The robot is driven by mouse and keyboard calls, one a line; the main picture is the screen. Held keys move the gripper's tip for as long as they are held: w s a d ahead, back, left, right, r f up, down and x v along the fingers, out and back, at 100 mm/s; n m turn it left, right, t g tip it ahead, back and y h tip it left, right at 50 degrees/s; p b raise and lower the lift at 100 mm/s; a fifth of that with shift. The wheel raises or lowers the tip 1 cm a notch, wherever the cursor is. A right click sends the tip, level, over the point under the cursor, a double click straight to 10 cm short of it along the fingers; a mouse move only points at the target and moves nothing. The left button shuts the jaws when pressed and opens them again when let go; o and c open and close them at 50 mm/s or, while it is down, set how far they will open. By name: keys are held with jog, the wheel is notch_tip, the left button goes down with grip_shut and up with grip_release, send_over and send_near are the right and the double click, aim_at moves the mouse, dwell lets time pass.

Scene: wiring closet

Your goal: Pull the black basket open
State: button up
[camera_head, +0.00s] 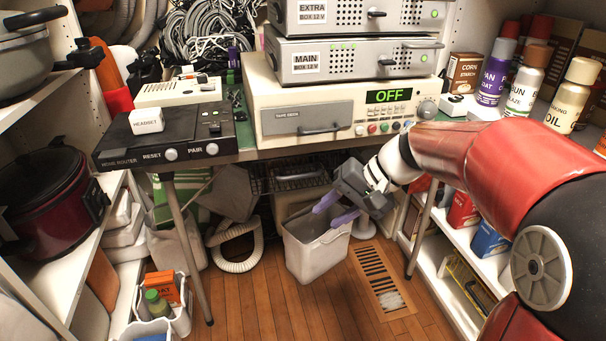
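A dark wire basket (298,181) shows under the table's front edge, in the shadow behind and above a white bin. It looks pushed in, and only its front part shows. My gripper (335,210) reaches in from the right, below the table, with two purple fingertips pointing left and down. The fingers are apart with nothing seen between them. The gripper is to the right of the basket and nearer to me, over the rim of the white bin (316,255). Whether it touches the bin I cannot tell.
A table leg (188,245) stands left and another right, beside my arm. A floor vent (380,282) lies right of the bin. A white hose (234,247) lies left. Shelves flank both sides. A router (165,140) sits on the table edge.

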jog(key=w+a+f+y+b, duration=0.1)
jog(key=w+f+y, duration=0.25)
jog(key=w, duration=0.45)
jog(key=m+t+y+b, duration=0.1)
jog(key=m+y, duration=0.1)
jog(key=y, duration=0.3)
send_near(307, 176)
jog(key=a, duration=0.9)
jog(key=w+a+f, duration=0.1)
jog(key=a, duration=0.1)
jog(key=shift+w+a+f, duration=0.1)
jog(key=shift+w+a, duration=0.05)
jog(key=shift+a, duration=0.05)
grip_shut()
